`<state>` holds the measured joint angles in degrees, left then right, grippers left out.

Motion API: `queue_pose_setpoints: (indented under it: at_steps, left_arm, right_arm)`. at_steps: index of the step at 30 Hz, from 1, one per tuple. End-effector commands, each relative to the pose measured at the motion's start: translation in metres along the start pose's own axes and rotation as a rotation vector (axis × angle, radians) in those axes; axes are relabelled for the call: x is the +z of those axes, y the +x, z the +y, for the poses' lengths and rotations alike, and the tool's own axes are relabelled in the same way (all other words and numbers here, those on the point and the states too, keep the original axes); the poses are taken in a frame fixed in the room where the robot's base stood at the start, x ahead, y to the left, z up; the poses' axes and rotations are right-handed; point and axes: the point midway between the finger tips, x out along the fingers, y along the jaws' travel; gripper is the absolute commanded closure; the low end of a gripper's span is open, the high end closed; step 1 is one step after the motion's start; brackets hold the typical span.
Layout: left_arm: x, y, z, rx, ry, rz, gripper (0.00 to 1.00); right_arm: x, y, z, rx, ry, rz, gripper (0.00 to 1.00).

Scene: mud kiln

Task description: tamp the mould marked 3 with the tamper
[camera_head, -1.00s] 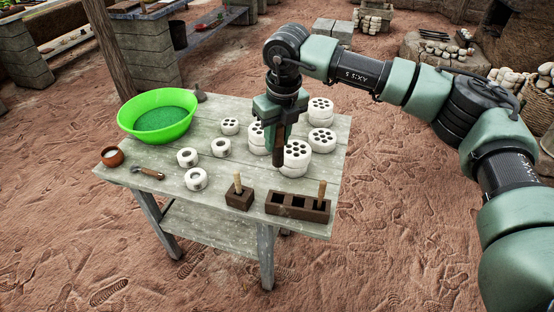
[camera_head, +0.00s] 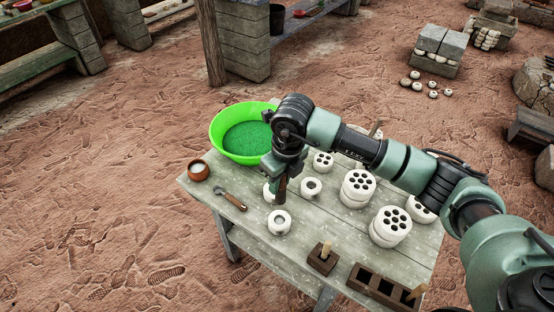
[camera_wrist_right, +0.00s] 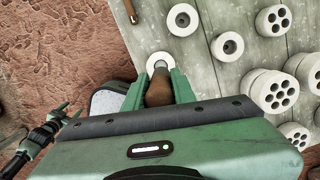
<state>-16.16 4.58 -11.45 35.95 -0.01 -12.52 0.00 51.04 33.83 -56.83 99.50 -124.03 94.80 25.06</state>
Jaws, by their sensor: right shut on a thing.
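My right gripper (camera_head: 282,182) is shut on a brown wooden tamper (camera_head: 281,191), which hangs down above the left half of the table, by the small white rings. In the right wrist view the tamper (camera_wrist_right: 158,90) sits between the fingers, its end over a white ring (camera_wrist_right: 160,59).
The grey table (camera_head: 300,258) also holds a green bowl (camera_head: 225,152), a small brown pot (camera_head: 198,170), a wooden-handled tool (camera_head: 232,201) and white holed blocks (camera_head: 390,228). A wooden post (camera_head: 212,45) stands behind. The front left tabletop is mostly clear.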

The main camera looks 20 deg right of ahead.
Motion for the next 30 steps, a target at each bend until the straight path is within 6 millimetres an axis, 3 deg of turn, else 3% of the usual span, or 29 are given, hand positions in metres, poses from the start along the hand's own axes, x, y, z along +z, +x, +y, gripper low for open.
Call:
queue_pose_setpoints:
  at_steps: [12, 24, 30]
  left_arm:
    - [0.032, 0.006, 0.005, 0.006, 0.0, -0.044, 0.34]
    - [0.016, 0.03, 0.003, 0.003, 0.0, -0.016, 0.34]
    - [0.018, 0.046, 0.003, 0.003, 0.0, -0.017, 0.34]
  right_arm:
    - [-0.005, 0.017, 0.001, 0.0, -0.002, -0.001, 1.0]
    - [-0.01, 0.054, 0.001, 0.0, -0.002, -0.002, 1.0]
    - [-0.013, 0.072, 0.001, 0.0, -0.002, -0.001, 1.0]
